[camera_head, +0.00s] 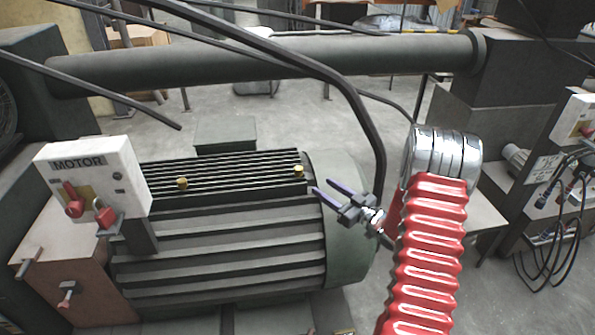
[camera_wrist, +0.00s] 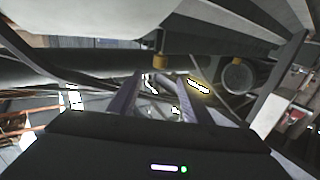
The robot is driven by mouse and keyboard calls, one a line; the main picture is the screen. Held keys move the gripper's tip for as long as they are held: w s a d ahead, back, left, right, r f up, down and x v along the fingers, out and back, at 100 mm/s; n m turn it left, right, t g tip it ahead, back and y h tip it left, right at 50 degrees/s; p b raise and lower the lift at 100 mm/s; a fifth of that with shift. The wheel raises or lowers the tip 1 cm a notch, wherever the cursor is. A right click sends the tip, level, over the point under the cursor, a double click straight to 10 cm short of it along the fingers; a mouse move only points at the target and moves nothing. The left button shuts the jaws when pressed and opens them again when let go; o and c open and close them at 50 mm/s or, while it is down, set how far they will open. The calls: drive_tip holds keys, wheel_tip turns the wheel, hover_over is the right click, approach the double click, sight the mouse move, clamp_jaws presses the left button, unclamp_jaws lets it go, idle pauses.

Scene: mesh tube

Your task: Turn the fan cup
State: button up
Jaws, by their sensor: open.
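A dark green finned motor (camera_head: 230,255) stands in the middle of the head view, with two small brass cups on its top. The right cup (camera_head: 299,172) is at the end by the smooth round cover (camera_head: 345,240); the left cup (camera_head: 182,183) is nearer the control box. My gripper (camera_head: 326,187) is open and empty, just right of the right cup in that view, with its fingers pointing towards it. In the wrist view, a brass cup (camera_wrist: 160,61) shows beyond my open fingers (camera_wrist: 165,78), roughly in line with the gap. I see no contact.
A white MOTOR box (camera_head: 95,185) with a red lever and red padlock stands at the left. A thick dark pipe (camera_head: 270,60) crosses behind the motor. A thin dark bent tube (camera_head: 345,85) arches down close to my gripper. Panels with cables (camera_head: 560,190) are at right.

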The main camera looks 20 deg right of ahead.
sight(301, 172)
drive_tip(key=x, duration=1.3)
drive_tip(key=shift+w+a, duration=0.15)
drive_tip(key=shift+w, duration=0.25)
drive_tip(key=shift+c, duration=0.2)
drive_tip(key=c, duration=0.9)
drive_tip(key=shift+a+r, duration=0.1)
drive_tip(key=shift+a, duration=0.05)
drive_tip(key=shift+c, duration=0.5)
drive_tip(key=shift+m+t+h, duration=0.3)
drive_tip(key=shift+m+h, duration=0.1)
drive_tip(key=shift+h, duration=0.2)
